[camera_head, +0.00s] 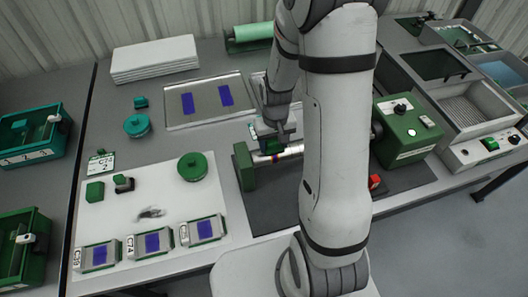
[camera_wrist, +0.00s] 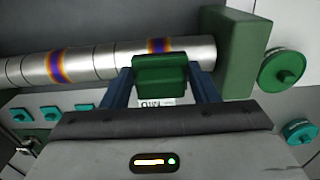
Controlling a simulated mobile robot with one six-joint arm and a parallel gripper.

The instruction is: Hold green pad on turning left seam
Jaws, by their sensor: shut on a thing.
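A metal tube (camera_head: 291,153) lies across the machine between a green end block (camera_head: 244,166) and the green drive box. It bears dark heat-tinted bands. One band (camera_wrist: 158,44) is close to the end block, and another band (camera_wrist: 57,65) is farther along. My gripper (camera_wrist: 162,88) has its blue fingers shut on a green pad (camera_wrist: 160,75). The pad is in front of the band by the end block and overlaps its lower part in the wrist view. I cannot tell firm contact or whether the tube turns. In the head view my gripper (camera_head: 270,140) is over the tube's left part.
The drive box (camera_head: 406,134) stands right of my arm, with a red block (camera_head: 375,182) near its foot. A white mat (camera_head: 140,205) at left holds framed plates and a green round container (camera_head: 193,167).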

